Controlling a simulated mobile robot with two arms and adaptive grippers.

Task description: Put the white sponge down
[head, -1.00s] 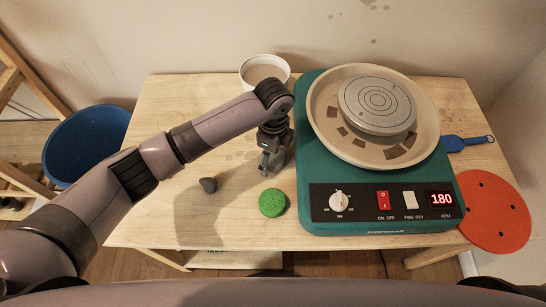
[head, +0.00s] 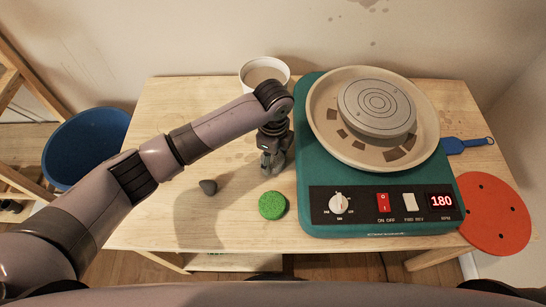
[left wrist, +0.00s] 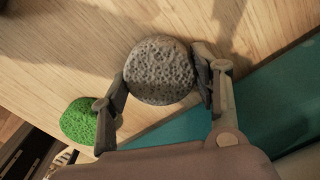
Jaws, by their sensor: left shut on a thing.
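A round porous sponge (left wrist: 160,70), looking grey in the shade, sits between the fingers of my left gripper in the left wrist view; I take it for the white sponge. My left gripper (head: 273,165) is shut on it, low over the table between the green sponge and the white bowl. In the head view the gripper hides the sponge. I cannot tell whether the sponge touches the wooden table (head: 150,130). A green sponge (head: 272,204) lies just in front of the gripper, and it also shows in the left wrist view (left wrist: 78,120). My right gripper is not in view.
The teal pottery wheel (head: 310,170) stands close on the right. A white bowl (head: 264,73) is behind the gripper. The table's left part is clear. A red disc (head: 495,215) sits at far right.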

